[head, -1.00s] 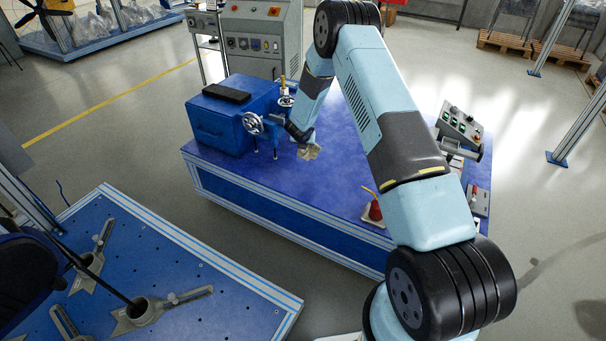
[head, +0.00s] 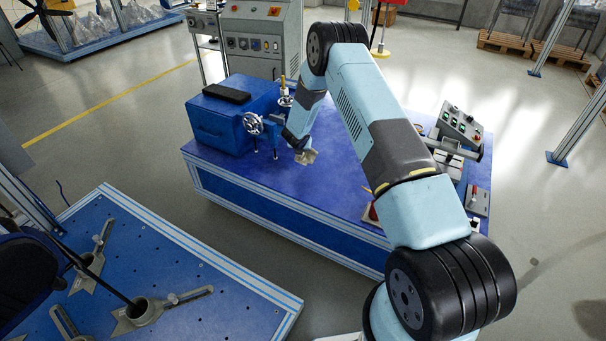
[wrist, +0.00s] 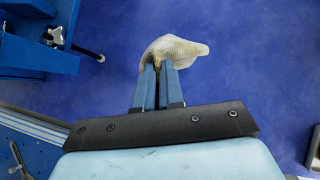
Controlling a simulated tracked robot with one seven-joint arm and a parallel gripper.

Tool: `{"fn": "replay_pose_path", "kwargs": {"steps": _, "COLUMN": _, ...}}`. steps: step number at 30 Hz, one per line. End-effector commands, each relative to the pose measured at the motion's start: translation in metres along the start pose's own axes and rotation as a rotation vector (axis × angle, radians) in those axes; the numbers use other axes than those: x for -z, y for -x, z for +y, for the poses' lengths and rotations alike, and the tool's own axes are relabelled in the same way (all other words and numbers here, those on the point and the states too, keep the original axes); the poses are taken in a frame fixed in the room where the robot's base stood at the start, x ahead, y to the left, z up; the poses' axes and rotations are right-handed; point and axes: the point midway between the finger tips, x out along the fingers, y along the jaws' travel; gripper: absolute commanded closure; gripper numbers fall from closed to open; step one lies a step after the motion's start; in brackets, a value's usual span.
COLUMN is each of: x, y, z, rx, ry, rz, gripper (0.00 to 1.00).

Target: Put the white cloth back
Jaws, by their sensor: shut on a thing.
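The white cloth (wrist: 180,50) is a small crumpled off-white piece between the tips of my gripper (wrist: 158,68) in the wrist view. My gripper is shut on it, and the cloth hangs out beyond the fingers to the right. In the head view the cloth (head: 307,157) shows small and beige at the end of my arm, over the blue table top (head: 250,185). I cannot tell whether it touches the table. My fingers are mostly hidden there by my own wrist.
A blue box with a black pad (head: 222,120) and a vise-like device with a handwheel (head: 253,123) stand left of my gripper. A red object (head: 371,213) and a control panel (head: 460,125) are at the right. The table's front middle is clear.

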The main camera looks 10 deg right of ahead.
Motion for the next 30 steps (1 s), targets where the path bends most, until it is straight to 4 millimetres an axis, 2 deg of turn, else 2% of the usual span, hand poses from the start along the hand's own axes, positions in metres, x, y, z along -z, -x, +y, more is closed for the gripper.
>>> {"fn": "replay_pose_path", "kwargs": {"steps": 30, "x": -0.058, "y": -0.061, "z": 0.038, "rx": 0.082, "ry": -0.100, "rz": -0.002, "gripper": 1.00}}
